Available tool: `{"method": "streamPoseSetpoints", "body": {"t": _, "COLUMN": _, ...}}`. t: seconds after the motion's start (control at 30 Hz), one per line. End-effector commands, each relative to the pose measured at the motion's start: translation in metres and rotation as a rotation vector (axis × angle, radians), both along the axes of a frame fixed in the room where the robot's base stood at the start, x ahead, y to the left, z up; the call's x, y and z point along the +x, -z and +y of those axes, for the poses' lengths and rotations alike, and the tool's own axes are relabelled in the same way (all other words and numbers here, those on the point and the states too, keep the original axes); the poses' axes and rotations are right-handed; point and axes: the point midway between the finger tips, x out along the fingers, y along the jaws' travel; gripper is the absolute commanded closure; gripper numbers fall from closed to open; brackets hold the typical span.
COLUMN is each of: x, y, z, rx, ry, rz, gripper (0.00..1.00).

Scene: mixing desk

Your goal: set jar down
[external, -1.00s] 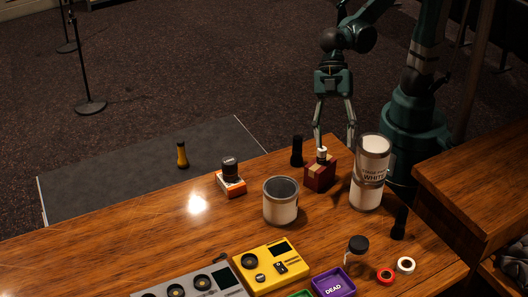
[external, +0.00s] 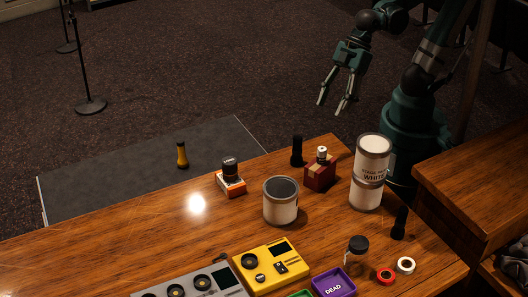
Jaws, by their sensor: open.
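My gripper (external: 335,104) is open and empty, raised beyond the table's far edge and apart from everything. A small white jar-like item with a dark top (external: 321,153) stands upright on a red-brown box (external: 319,177) near the far edge. A clear jar with a black lid (external: 357,250) stands upright near the front right. A black container with a light label (external: 230,168) stands on an orange and white box (external: 231,187). I cannot tell from the picture which of these the task calls the jar.
A wide can (external: 281,206) and tall stacked white cans (external: 369,180) stand near the box. Black cylinders (external: 297,150) (external: 399,222), red (external: 386,276) and white (external: 405,265) rolls, a purple tray (external: 334,282) and a yellow device (external: 272,266) are on the table. The left tabletop is clear.

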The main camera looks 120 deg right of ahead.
Motion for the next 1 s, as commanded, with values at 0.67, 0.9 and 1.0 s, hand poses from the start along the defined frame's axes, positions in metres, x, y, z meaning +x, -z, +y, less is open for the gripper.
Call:
{"method": "streamPoseSetpoints", "body": {"t": 0.67, "x": -0.044, "y": 0.004, "z": -0.058, "rx": -0.055, "ry": 0.216, "rz": -0.065, "gripper": 0.48}}
{"method": "streamPoseSetpoints", "body": {"t": 0.9, "x": -0.044, "y": 0.004, "z": -0.058, "rx": -0.055, "ry": 0.215, "rz": -0.065, "gripper": 0.48}}
{"method": "streamPoseSetpoints", "body": {"t": 1.0, "x": -0.044, "y": 0.004, "z": -0.058, "rx": -0.055, "ry": 0.215, "rz": -0.065, "gripper": 0.48}}
